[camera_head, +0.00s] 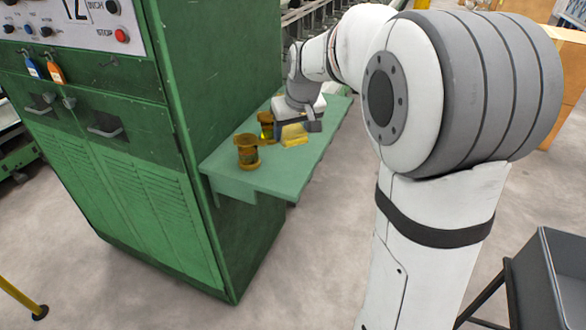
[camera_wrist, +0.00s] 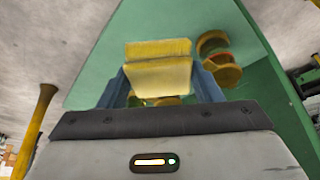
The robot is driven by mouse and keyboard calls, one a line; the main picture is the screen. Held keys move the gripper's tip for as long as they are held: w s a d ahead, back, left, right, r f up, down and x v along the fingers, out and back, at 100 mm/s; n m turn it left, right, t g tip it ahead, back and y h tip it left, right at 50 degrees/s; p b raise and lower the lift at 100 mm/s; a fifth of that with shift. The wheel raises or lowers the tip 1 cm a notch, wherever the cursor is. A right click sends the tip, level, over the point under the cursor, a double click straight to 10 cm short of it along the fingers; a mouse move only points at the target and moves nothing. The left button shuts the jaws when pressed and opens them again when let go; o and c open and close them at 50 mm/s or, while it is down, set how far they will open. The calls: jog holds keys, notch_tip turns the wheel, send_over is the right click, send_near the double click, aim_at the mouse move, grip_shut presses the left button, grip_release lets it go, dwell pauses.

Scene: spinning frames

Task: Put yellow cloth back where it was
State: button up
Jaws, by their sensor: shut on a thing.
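The yellow cloth (camera_head: 294,134) is a small folded block at the green shelf (camera_head: 240,166) on the side of the green cabinet. My gripper (camera_head: 300,116) is above the shelf with its fingers down at the cloth. In the wrist view the cloth (camera_wrist: 158,72) sits between the two fingers of my gripper (camera_wrist: 160,85), which are shut on it. I cannot tell whether the cloth touches the shelf.
Two amber, spool-like pots stand on the shelf left of the cloth: a near one (camera_head: 248,152) and a far one (camera_head: 267,126), close to my gripper. The green cabinet (camera_head: 205,70) rises along the shelf's left side. The shelf's near end is bare. A dark bin (camera_head: 555,270) stands at lower right.

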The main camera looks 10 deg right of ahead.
aim_at(291, 169)
jog(key=shift+w+f, duration=0.1)
jog(key=shift+f, duration=0.15)
notch_tip(291, 169, down, 10)
jog(key=shift+r+p, duration=0.2)
jog(key=shift+p, duration=0.25)
jog(key=shift+f, duration=0.25)
jog(key=o, duration=0.9)
jog(key=shift+r, duration=0.15)
jog(key=shift+o, duration=0.2)
